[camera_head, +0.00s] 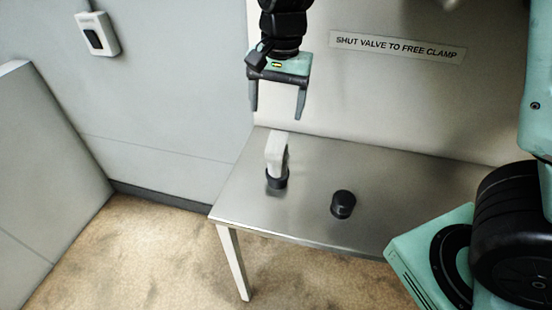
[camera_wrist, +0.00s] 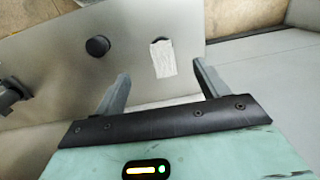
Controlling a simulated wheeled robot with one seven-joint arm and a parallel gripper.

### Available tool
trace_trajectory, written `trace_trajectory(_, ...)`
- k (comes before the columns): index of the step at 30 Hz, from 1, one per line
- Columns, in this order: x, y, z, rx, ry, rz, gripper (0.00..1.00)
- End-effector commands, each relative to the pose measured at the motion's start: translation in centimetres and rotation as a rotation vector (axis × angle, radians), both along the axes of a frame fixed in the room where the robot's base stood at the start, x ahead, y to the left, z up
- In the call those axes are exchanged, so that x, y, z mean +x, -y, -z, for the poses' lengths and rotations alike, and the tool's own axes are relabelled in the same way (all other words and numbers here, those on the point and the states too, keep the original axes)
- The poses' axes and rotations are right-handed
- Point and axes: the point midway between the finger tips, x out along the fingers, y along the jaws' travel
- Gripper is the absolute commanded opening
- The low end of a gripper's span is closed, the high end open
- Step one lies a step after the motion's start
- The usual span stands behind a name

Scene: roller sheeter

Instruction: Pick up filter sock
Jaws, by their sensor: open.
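The filter sock looks to be the off-white, upright piece (camera_head: 277,152) standing in a dark round base on the metal table, near its left end. It also shows as a pale, wrinkled piece in the wrist view (camera_wrist: 163,58), just beyond the fingertips and towards the right one. My gripper (camera_head: 277,114) is open and empty, pointing down above the sock and apart from it. Both fingers also show in the wrist view (camera_wrist: 160,70).
The metal table (camera_head: 300,222) also bears a black round knob or cap (camera_head: 343,204) right of the sock. A wall panel behind carries a label reading "SHUT VALVE TO FREE CLAMP" (camera_head: 398,47). A white wall box (camera_head: 95,34) hangs at upper left. The table between sock and knob is clear.

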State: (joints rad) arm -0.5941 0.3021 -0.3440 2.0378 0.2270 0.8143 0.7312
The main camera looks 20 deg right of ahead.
Motion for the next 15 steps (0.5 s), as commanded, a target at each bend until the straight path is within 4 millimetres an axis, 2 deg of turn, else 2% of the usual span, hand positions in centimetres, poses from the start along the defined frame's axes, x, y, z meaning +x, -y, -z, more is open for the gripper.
trace_trajectory(1,1.4,0.8,-0.1,-0.016,0.004,0.071,0.73)
trace_trajectory(3,2.7,1.7,-0.2,-0.031,0.010,0.148,0.73)
trace_trajectory(7,3.6,2.5,0.5,-0.043,0.013,0.208,0.73)
trace_trajectory(15,3.7,2.4,5.8,-0.044,0.011,0.210,0.73)
